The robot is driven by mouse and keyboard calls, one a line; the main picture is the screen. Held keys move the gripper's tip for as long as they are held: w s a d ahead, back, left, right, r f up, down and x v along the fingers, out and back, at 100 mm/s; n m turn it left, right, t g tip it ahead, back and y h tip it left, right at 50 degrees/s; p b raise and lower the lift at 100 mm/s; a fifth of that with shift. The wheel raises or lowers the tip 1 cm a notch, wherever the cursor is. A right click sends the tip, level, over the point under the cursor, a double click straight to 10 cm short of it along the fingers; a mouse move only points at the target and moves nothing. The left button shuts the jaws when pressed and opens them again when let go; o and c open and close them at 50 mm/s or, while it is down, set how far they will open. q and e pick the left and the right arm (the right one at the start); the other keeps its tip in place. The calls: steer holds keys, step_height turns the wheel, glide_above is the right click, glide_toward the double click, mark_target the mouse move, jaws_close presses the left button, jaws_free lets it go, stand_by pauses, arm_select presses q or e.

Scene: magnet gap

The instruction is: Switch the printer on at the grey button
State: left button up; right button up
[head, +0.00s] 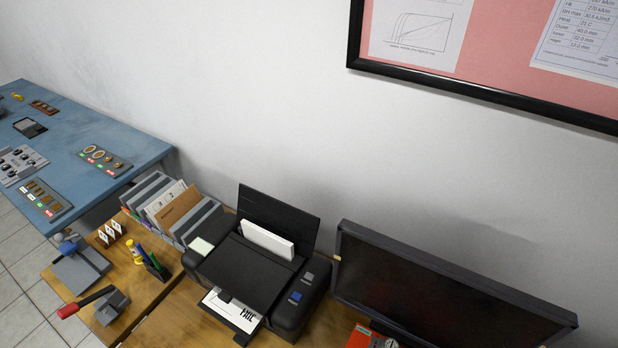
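The black printer (240,272) stands on the wooden desk, with white paper (267,241) upright in its rear feed. On the right side of its top are a grey button (308,277) and, nearer the front, a blue button (295,297). A printed sheet (228,308) with large dark letters lies in the front output tray. No lit indicator can be made out on the printer. Neither of my grippers is in view.
A dark monitor (440,290) stands close to the printer's right. A blue table (80,140) stands far left. A framed pink board (500,55) hangs above.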

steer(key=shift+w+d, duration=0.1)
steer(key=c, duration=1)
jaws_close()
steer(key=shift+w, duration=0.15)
